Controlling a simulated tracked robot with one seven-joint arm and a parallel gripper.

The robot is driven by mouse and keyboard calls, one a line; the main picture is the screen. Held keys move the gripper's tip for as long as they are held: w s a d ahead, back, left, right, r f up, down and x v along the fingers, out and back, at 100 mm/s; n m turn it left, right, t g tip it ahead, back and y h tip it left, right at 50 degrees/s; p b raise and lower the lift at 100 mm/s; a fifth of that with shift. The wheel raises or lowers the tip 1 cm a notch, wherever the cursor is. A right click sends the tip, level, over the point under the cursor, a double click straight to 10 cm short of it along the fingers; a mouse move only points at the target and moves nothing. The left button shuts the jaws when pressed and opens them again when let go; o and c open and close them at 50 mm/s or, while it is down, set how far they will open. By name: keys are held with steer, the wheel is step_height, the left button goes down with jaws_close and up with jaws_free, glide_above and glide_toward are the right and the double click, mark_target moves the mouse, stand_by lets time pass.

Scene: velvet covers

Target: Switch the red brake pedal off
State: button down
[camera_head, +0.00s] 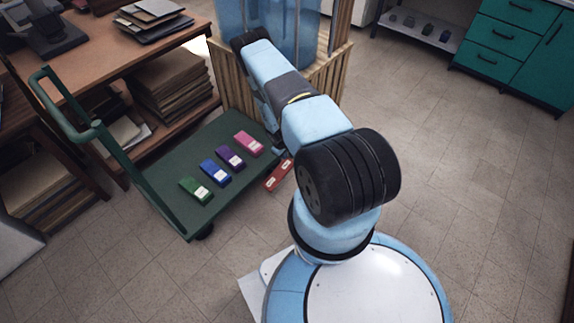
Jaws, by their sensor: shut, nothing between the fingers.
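The red brake pedal (277,176) is a small red block with pale marks, at the right edge of the dark green trolley (158,168). Whether it is on or off is too small to tell. My arm comes down close behind it. My gripper (281,152) shows only as a narrow dark end beside my upper arm, just above and behind the red pedal in the picture. It is shut and empty. My arm hides most of it, and I cannot tell whether it touches the pedal.
Green (195,190), blue (215,172), purple (230,157) and pink (248,143) pedals stand in a row left of the red one. The trolley's green handle (65,110) rises at left. A wooden crate (330,75) stands behind. The floor at right is clear.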

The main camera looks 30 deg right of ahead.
mark_target(287, 167)
steer(key=f, duration=0.3)
steer(key=d+f, duration=0.1)
steer(key=f, duration=0.3)
steer(key=d+f, duration=0.1)
steer(key=f, duration=0.2)
steer(key=shift+w+f, duration=0.2)
steer(key=shift+w, duration=0.15)
